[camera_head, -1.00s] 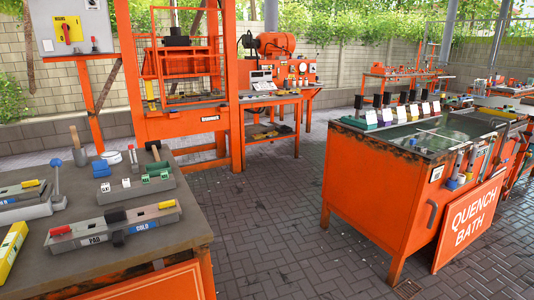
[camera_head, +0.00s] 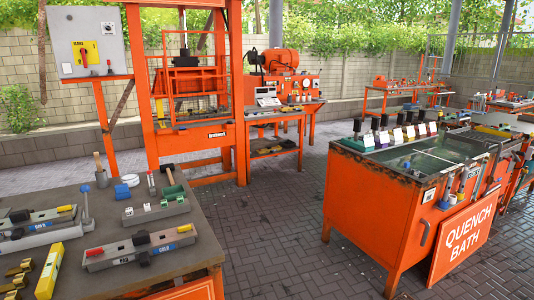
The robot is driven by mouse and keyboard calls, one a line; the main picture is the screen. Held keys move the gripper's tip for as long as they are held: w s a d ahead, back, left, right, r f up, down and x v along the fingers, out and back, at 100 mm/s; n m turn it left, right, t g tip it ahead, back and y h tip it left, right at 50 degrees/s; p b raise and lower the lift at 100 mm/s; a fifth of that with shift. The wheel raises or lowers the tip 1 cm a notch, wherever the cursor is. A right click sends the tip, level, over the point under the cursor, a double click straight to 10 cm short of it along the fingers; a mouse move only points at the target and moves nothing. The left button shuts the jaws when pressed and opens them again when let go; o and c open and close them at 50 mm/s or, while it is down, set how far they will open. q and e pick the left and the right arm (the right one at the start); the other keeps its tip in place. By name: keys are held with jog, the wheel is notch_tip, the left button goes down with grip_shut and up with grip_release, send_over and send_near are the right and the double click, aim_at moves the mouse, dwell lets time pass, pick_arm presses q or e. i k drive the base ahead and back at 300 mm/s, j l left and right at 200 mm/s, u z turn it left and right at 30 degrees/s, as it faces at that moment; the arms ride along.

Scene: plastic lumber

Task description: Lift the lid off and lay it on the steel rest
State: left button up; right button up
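Neither of my grippers is in view. I cannot pick out with certainty which thing is the lid or which is the steel rest. The orange quench bath (camera_head: 362,205) stands at the right, with dark greenish liquid or glass showing in its top (camera_head: 412,158). A row of several black-handled pieces with white tags (camera_head: 397,137) stands along its back edge.
A dark workbench (camera_head: 190,258) at the lower left holds grey fixtures (camera_head: 140,250), a yellow level (camera_head: 49,271), a green piece (camera_head: 172,193) and brass parts (camera_head: 18,268). An orange press frame (camera_head: 139,100) stands behind. Brick floor (camera_head: 283,240) between bench and bath is clear.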

aim_at(19, 219)
jog(key=u, duration=1.55)
jog(key=i+j+z, duration=0.1)
jog(key=j, duration=0.45)
jog(key=i+j, duration=0.15)
jog(key=j, duration=0.35)
jog(key=i+j+z, duration=0.15)
jog(key=j, duration=0.4)
